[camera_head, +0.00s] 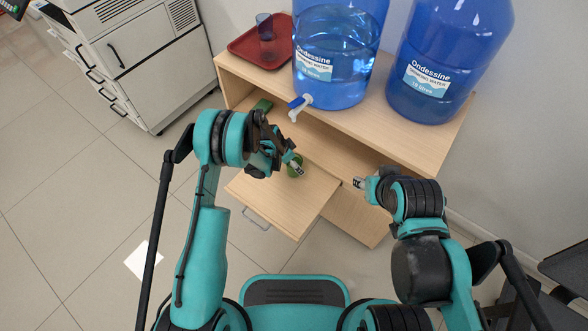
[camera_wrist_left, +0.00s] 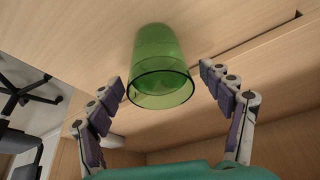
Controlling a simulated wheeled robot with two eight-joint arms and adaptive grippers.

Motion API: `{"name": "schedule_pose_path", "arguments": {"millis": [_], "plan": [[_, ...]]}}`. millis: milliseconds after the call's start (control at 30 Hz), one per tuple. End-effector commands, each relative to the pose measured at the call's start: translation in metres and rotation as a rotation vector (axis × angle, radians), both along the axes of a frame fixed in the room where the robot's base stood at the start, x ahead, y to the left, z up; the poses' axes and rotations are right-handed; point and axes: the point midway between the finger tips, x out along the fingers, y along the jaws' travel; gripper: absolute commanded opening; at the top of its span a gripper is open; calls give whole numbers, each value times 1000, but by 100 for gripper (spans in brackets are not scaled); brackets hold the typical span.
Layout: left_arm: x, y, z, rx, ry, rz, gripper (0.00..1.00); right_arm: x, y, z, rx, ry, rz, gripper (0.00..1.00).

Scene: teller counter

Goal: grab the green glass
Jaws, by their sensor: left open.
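The green glass (camera_head: 294,165) stands on the pulled-out wooden board (camera_head: 285,200) of the cabinet, partly hidden by my left gripper (camera_head: 289,161). In the left wrist view the translucent green glass (camera_wrist_left: 162,70) has its rim facing the camera. My left gripper (camera_wrist_left: 166,88) is open, with one finger on each side of the glass and visible gaps to both. The rim lies near the fingertips. My right gripper (camera_head: 365,184) is beside the cabinet's right part, apart from the glass; its jaw opening is unclear.
Two large blue water bottles (camera_head: 338,60) (camera_head: 440,65) stand on the cabinet top (camera_head: 370,115). A white tap (camera_head: 298,106) juts out above the board. A red tray (camera_head: 248,45) with glasses (camera_head: 268,45) sits at the back left. A green object (camera_head: 263,105) lies on the shelf.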

Motion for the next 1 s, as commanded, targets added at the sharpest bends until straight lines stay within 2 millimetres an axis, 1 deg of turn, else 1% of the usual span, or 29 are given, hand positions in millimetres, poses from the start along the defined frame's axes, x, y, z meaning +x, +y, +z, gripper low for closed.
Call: {"name": "schedule_pose_path", "arguments": {"millis": [33, 67, 100, 167, 200, 267, 300, 333, 367, 733, 1000], "plan": [[0, 0, 1, 0, 0, 0, 80, 0, 0, 1, 0, 0, 0, 40], [0, 0, 1, 0, 0, 0, 77, 0, 0, 1, 0, 0, 0, 40], [0, 0, 1, 0, 0, 0, 66, 0, 0, 1, 0, 0, 0, 40], [0, 0, 1, 0, 0, 0, 51, 0, 0, 1, 0, 0, 0, 40], [0, 0, 1, 0, 0, 0, 40, 0, 0, 1, 0, 0, 0, 40], [0, 0, 1, 0, 0, 0, 24, 0, 0, 1, 0, 0, 0, 40], [0, 0, 1, 0, 0, 1, 14, 0, 0, 1, 0, 0, 0, 40], [0, 0, 1, 0, 0, 1, 14, 0, 0, 1, 0, 0, 0, 40], [0, 0, 1, 0, 0, 1, 8, 0, 0, 1, 0, 0, 0, 40], [0, 0, 4, 0, 0, 1, 8, 0, 0, 2, 0, 0, 0, 40], [0, 0, 18, 0, 0, 1, 8, 0, 0, 10, 0, 0, 0, 40]]}}
